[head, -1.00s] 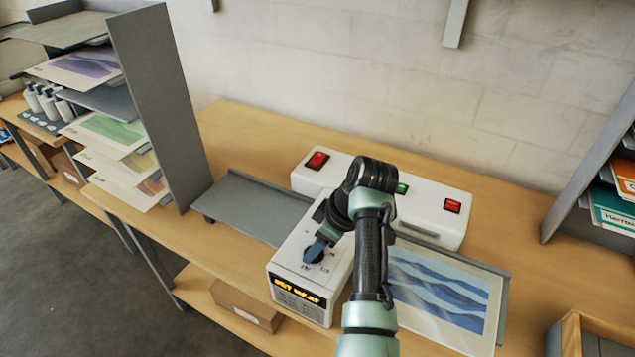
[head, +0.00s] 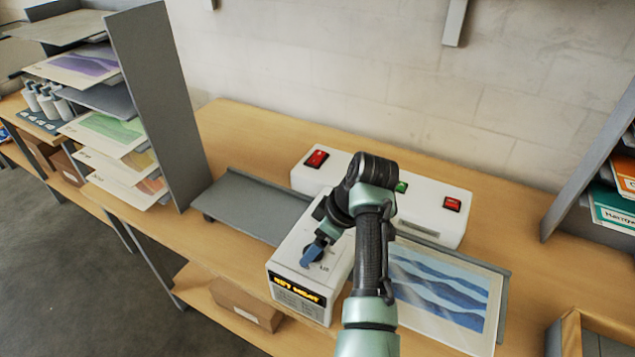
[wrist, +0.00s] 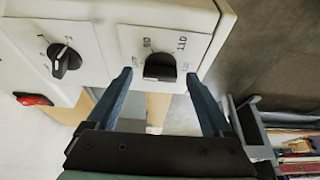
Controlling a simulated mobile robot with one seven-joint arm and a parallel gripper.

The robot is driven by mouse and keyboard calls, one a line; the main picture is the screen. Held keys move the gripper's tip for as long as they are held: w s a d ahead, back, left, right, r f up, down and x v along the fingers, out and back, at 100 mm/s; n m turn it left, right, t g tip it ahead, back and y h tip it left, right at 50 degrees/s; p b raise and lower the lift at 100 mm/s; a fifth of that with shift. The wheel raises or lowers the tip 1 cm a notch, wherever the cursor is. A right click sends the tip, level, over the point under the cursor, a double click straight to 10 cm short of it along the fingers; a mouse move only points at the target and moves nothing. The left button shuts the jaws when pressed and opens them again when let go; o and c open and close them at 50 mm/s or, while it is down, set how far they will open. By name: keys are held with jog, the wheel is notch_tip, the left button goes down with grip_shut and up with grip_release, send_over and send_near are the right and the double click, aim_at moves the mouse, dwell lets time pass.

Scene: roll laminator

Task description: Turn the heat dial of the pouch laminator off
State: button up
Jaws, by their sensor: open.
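The laminator (head: 440,192) is a long white machine with a white control box (head: 296,246) at its front left. A dark dial with printed numbers, one reading 110, shows in the wrist view (wrist: 160,67); in the head view it is mostly hidden by my gripper (head: 314,254). A second black dial (wrist: 65,61) sits to its left in the wrist view. My gripper (wrist: 159,78) is open, its blue fingers on either side of the numbered dial with gaps showing; I cannot tell whether they touch it. An orange lit display (head: 298,289) is on the box front.
A red switch (head: 316,159), a green one (head: 401,187) and another red one (head: 452,204) sit on the laminator. A grey tray (head: 250,205) lies left, a blue wave print (head: 440,290) right. A grey rack (head: 160,100) stands at left.

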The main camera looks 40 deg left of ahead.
jog(key=b+v, duration=0.2)
jog(key=v, duration=1.1)
jog(key=w+d+r+m+t+y, duration=0.1)
jog(key=w+r+m+t+y, duration=0.3)
jog(key=w+r+m+t, duration=0.5)
jog(key=d+r+m+t, duration=0.1)
jog(key=d+r+t, duration=0.3)
jog(key=r, duration=0.3)
jog(key=d+r+m+t, duration=0.1)
jog(key=d+r+t, duration=0.2)
jog(key=r, duration=0.4)
jog(key=s+d+r+m+t+h, duration=0.8)
jog(key=s+d+r+t, duration=0.4)
jog(key=s+d+r, duration=0.5)
jog(key=shift+s+d+r+m+t, duration=0.15)
jog(key=shift+s+r+m+t, duration=0.15)
jog(key=shift+r+m, duration=0.5)
